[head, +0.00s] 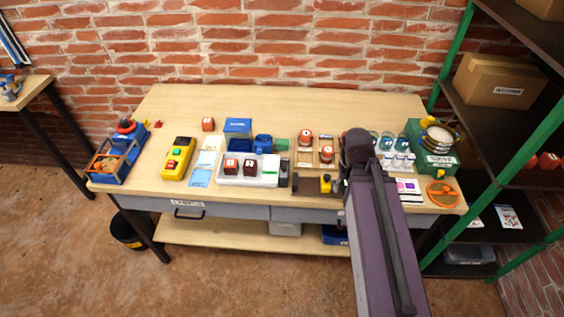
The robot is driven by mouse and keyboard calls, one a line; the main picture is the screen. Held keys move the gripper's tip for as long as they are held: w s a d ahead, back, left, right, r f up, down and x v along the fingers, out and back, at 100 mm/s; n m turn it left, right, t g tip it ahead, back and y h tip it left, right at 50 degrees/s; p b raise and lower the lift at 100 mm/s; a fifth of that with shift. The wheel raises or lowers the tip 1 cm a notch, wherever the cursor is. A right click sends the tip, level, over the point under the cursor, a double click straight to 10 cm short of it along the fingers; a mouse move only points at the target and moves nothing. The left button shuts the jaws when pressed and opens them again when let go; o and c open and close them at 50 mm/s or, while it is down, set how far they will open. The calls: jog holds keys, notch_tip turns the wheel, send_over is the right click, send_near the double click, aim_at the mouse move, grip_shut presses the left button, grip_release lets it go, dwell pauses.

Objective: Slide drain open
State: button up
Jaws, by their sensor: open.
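A dark block with a yellow knob (325,184) sits at the front edge of the bench, right of centre. It may be the drain slide, but no label on it can be read and I cannot tell its position. My gripper (346,186) is at the dark end of my arm, close to the right side of this block. My arm hides much of this area, and the fingers are not distinct. I cannot tell whether they touch the block. Nothing held can be seen.
The wooden bench (270,98) is bare along its back. A white tray (262,179) with dark and red blocks lies left of the knob. A yellow box with buttons (177,158) stands farther left. A green box (436,160) and orange ring (443,194) are at right, near green-posted shelving (516,140).

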jog(key=shift+d, duration=0.1)
jog(key=shift+o, duration=0.9)
notch_tip(320, 180, up, 8)
jog(key=n+p, duration=0.8)
jog(key=n, duration=0.1)
send_over(284, 166)
jog(key=shift+f, duration=0.15)
jog(key=shift+f+b, duration=0.2)
jog(key=shift+b, duration=0.15)
notch_tip(284, 166, down, 14)
jog(key=b, duration=1.3)
jog(key=shift+r, duration=0.25)
